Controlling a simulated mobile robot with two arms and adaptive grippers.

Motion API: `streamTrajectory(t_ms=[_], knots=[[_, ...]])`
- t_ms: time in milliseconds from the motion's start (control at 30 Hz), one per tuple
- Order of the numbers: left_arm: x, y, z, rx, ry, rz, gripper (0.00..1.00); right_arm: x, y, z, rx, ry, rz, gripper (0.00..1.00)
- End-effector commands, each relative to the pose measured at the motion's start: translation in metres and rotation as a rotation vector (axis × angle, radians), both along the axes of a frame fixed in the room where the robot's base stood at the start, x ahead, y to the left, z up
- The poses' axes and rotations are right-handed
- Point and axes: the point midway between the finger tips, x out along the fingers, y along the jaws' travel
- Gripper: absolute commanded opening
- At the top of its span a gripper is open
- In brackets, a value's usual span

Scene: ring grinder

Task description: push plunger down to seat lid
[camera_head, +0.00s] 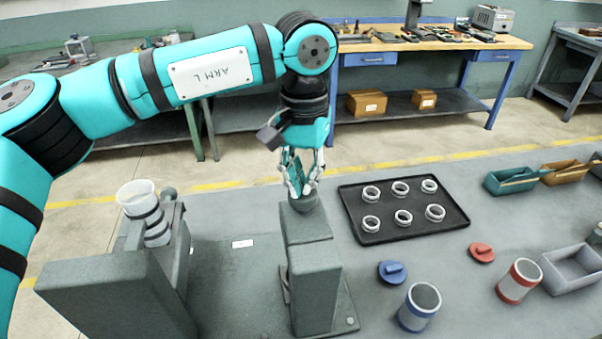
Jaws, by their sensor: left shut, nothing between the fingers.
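My left gripper (302,188) points straight down, shut and empty, over a grey upright press-like stand (310,262). Its fingertips are at the dark rounded knob (305,203) on top of the stand, which looks like the plunger. Whether they touch it I cannot tell. Any lid under the plunger is hidden by the stand. A blue lid (392,271) with a raised grip and a red lid (482,252) lie loose on the grey table. My right gripper is not in view.
A grey machine (115,295) with a clear cup (137,195) stands at left. A black tray (368,235) holds several pale rings. A blue-banded canister (418,305), a red-banded canister (518,280) and a grey bin (572,268) stand at right.

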Motion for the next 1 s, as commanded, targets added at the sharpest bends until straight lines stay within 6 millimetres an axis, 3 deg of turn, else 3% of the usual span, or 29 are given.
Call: streamTrajectory(t_ms=[1000], knots=[[0.001, 0.000, 0.076, -0.003, -0.006, 0.002, 0.00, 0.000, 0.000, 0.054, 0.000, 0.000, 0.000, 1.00]])
